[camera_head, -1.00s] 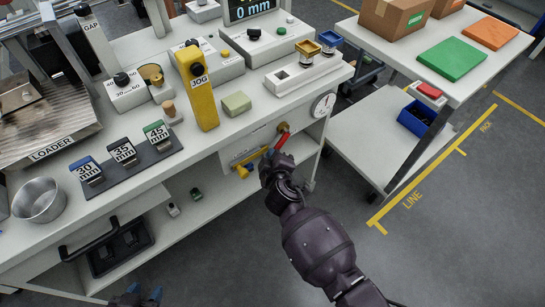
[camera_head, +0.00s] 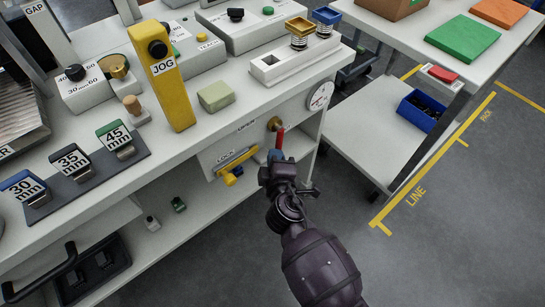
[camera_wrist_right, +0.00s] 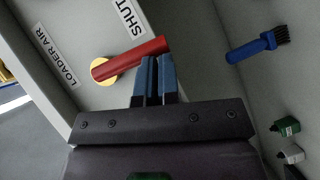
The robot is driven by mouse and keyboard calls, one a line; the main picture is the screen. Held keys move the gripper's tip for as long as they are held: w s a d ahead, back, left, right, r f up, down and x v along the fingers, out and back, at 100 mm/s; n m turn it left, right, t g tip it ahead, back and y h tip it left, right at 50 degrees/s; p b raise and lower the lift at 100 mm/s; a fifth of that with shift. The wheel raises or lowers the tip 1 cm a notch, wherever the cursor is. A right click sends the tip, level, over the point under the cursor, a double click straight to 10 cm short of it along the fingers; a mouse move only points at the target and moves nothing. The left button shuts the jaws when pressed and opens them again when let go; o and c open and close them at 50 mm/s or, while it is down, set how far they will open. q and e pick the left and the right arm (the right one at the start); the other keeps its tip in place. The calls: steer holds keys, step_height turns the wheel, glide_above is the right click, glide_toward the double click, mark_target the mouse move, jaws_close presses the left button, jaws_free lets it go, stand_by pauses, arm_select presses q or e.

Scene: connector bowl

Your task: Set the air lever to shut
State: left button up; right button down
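The air lever (camera_head: 280,138) is a red handle on a brass hub at the right end of the bench's front face. In the right wrist view the red lever (camera_wrist_right: 142,54) runs from its hub up and right, beside a "SHUT" label (camera_wrist_right: 130,15) and a "LOADER AIR" label (camera_wrist_right: 57,55). My right gripper (camera_head: 276,156) is at the lever's free end. In the wrist view its blue fingertips (camera_wrist_right: 156,62) are close together, just below the lever, which is not between them. I cannot tell whether they touch. My left gripper is out of view.
A yellow handle (camera_head: 230,172) by a "LOCK" label sits left of the lever. A round gauge (camera_head: 320,96) is on the bench's right corner. A shelf cart with a blue bin (camera_head: 420,112) stands to the right. Floor beside my right arm is clear.

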steer(key=shift+w+d+f, duration=0.15)
steer(key=shift+d+f, duration=0.05)
steer(key=shift+f, duration=0.05)
stand_by(0.7)
